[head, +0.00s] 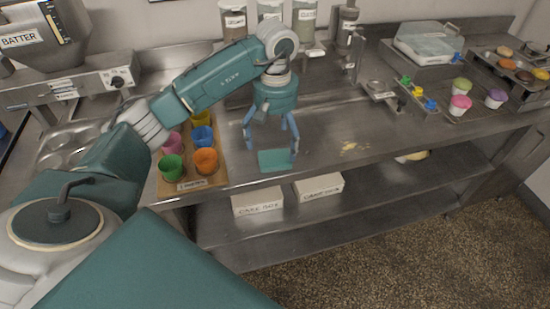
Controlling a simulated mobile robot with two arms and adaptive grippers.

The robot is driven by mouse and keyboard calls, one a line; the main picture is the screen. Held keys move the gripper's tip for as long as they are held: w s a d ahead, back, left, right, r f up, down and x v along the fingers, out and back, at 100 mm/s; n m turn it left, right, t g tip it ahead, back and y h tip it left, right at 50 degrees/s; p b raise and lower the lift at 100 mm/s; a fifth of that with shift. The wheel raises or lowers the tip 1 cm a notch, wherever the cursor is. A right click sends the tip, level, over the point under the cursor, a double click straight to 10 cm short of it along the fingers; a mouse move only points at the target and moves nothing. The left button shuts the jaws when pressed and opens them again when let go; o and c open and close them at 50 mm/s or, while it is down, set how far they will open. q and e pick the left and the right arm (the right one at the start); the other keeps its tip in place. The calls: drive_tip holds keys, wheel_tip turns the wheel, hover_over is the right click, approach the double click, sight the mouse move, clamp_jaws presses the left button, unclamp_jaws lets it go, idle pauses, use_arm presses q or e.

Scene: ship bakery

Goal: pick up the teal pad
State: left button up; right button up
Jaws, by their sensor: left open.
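The teal pad (274,160) lies flat on the steel counter (330,132) near its front edge. It is a small rectangle, seen in the head view a little right of the cups. My left gripper (270,148) points down over the pad with its blue fingers spread, one on each side. The gripper is open and nothing is between its fingers. I cannot tell whether the fingertips touch the counter or the pad. My right gripper is not in view.
A wooden board (195,186) with several coloured cups stands left of the pad. A yellowish smear (352,148) lies to the right. Ingredient containers (270,10) stand at the back. Two white boxes (257,202) (319,187) sit on the lower shelf. The counter right of the gripper is mostly clear.

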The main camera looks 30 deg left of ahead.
sight(275, 157)
use_arm(q)
drive_tip(key=shift+s+f+p, duration=0.15)
drive_tip(key=shift+f+p, duration=0.35)
drive_tip(key=shift+f, duration=0.25)
wheel_tip(275, 157, down, 3)
drive_tip(key=shift+s+f+p, duration=0.1)
drive_tip(key=shift+p, duration=0.55)
drive_tip(key=shift+f, duration=0.35)
drive_tip(key=c, duration=1.3)
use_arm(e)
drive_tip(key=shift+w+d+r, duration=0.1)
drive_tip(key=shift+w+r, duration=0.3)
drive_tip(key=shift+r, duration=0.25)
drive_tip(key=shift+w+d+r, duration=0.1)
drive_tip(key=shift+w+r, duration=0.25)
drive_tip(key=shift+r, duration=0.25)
